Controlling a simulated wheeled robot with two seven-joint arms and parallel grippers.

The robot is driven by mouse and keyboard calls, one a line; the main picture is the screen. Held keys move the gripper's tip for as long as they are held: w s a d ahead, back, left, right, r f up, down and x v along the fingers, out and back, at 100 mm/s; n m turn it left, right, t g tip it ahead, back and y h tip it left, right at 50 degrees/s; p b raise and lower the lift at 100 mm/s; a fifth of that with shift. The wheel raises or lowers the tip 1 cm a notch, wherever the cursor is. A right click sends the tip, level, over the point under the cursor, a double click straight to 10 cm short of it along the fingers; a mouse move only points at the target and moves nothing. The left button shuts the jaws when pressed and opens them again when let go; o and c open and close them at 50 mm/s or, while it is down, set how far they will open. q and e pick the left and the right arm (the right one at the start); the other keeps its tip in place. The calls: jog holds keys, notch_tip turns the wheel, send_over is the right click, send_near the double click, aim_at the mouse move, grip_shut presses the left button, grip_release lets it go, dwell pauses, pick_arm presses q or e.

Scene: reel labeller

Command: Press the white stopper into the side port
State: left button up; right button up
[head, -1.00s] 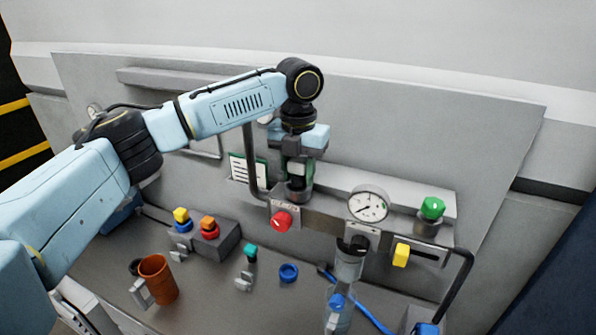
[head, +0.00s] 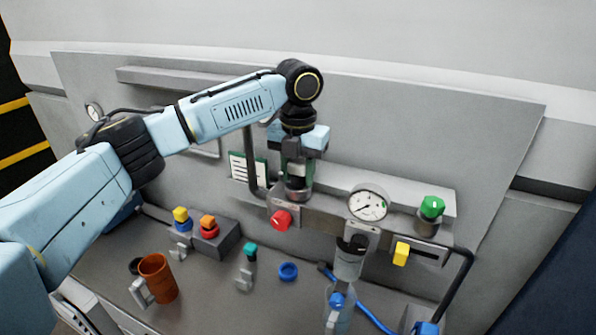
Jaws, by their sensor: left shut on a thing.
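My left gripper (head: 297,168) points straight down over the left end of the grey manifold bar. It is shut on a small pale piece, mostly hidden between its fingers, which appears to be the white stopper. Directly below is the upright grey cylindrical port (head: 298,193) at the bar's left end, which appears to be the side port. The held piece is in line with the port's mouth and at or very close to it; I cannot tell how deep it sits. My right gripper is not in view.
On the bar are a red knob (head: 281,220), a round gauge (head: 368,203), a yellow handle (head: 401,253) and a green button (head: 432,207). A black tube frame rises beside the gripper.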

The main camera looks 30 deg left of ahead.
pick_arm(q)
jog(key=shift+s+f, duration=0.15)
jog(key=shift+f, duration=0.3)
dwell(0.7)
jog(key=o, duration=0.8)
jog(key=shift+d, duration=0.1)
jog(key=shift+c, duration=0.2)
jog(key=shift+o, duration=1.4)
jog(key=shift+d, duration=0.2)
jog(key=shift+a, duration=0.3)
jog(key=shift+a+r, duration=0.1)
jog(key=shift+r, duration=0.4)
jog(key=r, duration=1.2)
jog(key=shift+d+b, duration=0.4)
jog(key=shift+d+r, duration=0.15)
jog(key=shift+r, duration=0.45)
